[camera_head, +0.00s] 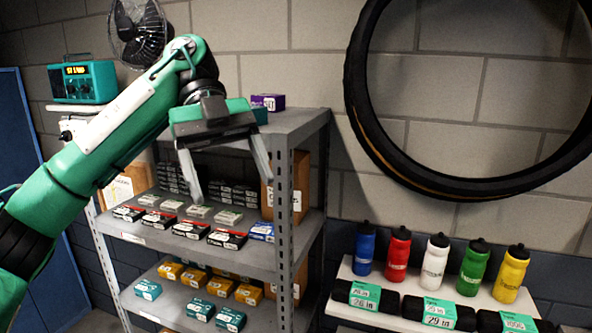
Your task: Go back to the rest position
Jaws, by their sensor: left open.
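My left arm comes in from the left and reaches up in front of the grey metal shelf rack (306,128). My left gripper (232,187) points down with its two fingers spread apart. It looks empty. From this view the fingers overlap the upper rows of small boxes (227,239) on the middle shelf; I cannot tell how far in front of them they are. The gripper and arm hide part of the top shelf. My right gripper is not in view.
A purple box (268,102) sits on the rack's top. A teal radio (82,82) and a fan (138,30) are at upper left. Teal and yellow boxes fill the lower shelf. A tire (359,100) hangs on the wall. Several bottles (397,255) stand on a ledge at right.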

